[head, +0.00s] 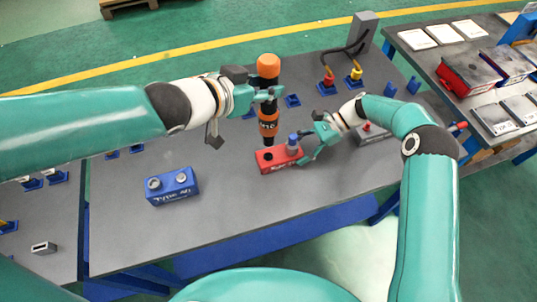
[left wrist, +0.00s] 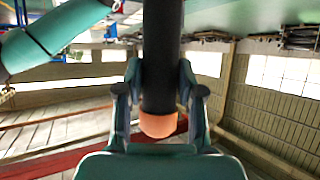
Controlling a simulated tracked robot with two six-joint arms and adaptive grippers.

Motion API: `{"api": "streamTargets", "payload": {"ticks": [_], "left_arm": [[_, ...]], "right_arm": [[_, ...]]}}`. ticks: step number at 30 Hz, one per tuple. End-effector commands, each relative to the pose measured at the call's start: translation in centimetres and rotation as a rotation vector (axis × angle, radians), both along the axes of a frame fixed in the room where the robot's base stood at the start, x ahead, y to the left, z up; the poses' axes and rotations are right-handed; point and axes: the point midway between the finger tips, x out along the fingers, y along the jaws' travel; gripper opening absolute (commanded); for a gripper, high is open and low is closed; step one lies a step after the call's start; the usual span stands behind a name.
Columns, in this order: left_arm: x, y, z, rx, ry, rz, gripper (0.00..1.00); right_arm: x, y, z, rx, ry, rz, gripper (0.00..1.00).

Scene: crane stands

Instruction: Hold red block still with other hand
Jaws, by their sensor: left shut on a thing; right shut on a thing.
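The red block (head: 267,162) lies on the grey table, with a blue round part (head: 293,143) on its right end. My right gripper (head: 303,152) is shut on the block's right end. My left gripper (head: 268,94) is shut on an upright black-and-orange tool (head: 267,66) above the block. The tool's lower end is at the block's left part; I cannot tell whether it touches. In the left wrist view the tool (left wrist: 160,60) stands between the fingers of my left gripper (left wrist: 161,98).
A blue block (head: 172,187) marked "Type" lies to the left. A grey block (head: 372,135) is partly hidden behind my right arm. The front middle of the table is clear.

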Motion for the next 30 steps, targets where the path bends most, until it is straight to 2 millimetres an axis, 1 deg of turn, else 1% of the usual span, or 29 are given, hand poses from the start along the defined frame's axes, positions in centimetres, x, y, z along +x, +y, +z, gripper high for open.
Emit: {"api": "streamTargets", "payload": {"ticks": [1, 19, 23, 30], "left_arm": [[0.1, 0.0, 0.3, -0.004, -0.007, 0.000, 0.00], [0.1, 0.0, 0.2, -0.004, -0.006, -0.001, 0.00], [0.0, 0.0, -0.3, -0.005, -0.004, -0.004, 0.00], [0.1, 0.0, -1.8, -0.005, -0.002, -0.008, 0.00]], "right_arm": [[0.1, 0.0, 0.0, 0.000, -0.001, -0.002, 0.15], [0.1, -0.1, 0.0, -0.001, -0.002, -0.002, 0.15], [0.1, -0.1, 0.0, -0.001, -0.002, -0.002, 0.15], [0.1, -0.1, 0.1, -0.001, -0.003, -0.001, 0.15]]}}
